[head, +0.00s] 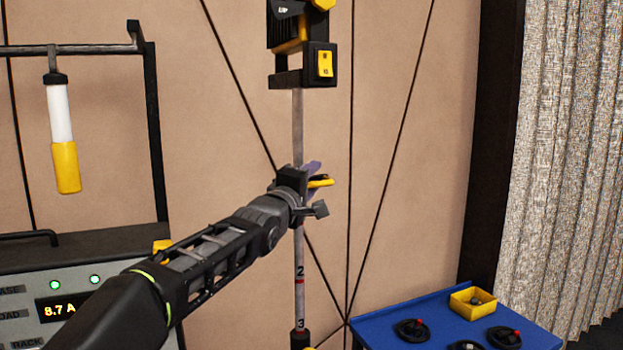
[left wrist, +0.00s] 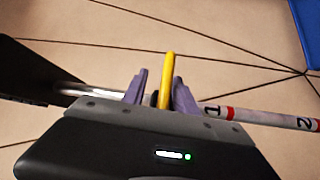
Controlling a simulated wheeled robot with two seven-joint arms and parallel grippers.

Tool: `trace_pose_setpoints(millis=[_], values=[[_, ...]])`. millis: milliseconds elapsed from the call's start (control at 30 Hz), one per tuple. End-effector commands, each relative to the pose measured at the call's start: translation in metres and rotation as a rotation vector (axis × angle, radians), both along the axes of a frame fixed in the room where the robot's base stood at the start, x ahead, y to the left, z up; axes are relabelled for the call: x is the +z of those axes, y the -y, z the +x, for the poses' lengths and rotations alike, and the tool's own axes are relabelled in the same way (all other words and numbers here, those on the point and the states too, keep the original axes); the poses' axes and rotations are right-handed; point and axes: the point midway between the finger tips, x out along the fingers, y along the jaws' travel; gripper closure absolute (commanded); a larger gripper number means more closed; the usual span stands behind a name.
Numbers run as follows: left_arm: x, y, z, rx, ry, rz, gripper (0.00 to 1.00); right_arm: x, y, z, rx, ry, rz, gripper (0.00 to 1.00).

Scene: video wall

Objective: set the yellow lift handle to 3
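The yellow lift handle (head: 320,183) is on an upright pale rod (head: 298,130) in the head view, well above the marks 2 (head: 300,271) and 3 (head: 300,323). My left gripper (head: 314,180) is at the handle, its body hiding part of the rod. In the left wrist view, the handle (left wrist: 169,80) stands between the two purple fingers (left wrist: 159,90), closer to the right one. A gap shows on its left, so the fingers look open around it. Mark 1 (left wrist: 211,111) lies just beyond the right finger. My right gripper is not in view.
A black and yellow hoist unit (head: 302,60) is at the rod's top. A blue table (head: 385,325) with a yellow bin (head: 473,301) and black round items stands at lower right. A rack with a hanging white-yellow cylinder (head: 62,130) stands at left, above a control panel (head: 95,297).

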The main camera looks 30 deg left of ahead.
Motion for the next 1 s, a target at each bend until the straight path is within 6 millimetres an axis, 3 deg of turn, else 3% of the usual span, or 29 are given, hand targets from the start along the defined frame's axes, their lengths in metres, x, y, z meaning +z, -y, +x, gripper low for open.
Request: trace_pose_setpoints(millis=[167,500,1000], values=[[-0.003,0.003,-0.016,0.0,0.002,0.002,0.66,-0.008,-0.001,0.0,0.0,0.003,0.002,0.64],[-0.009,0.012,-0.068,-0.001,0.005,0.001,0.66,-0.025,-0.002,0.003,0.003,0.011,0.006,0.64],[-0.009,0.013,-0.075,0.001,0.002,0.0,0.66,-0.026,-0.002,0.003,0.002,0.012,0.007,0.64]])
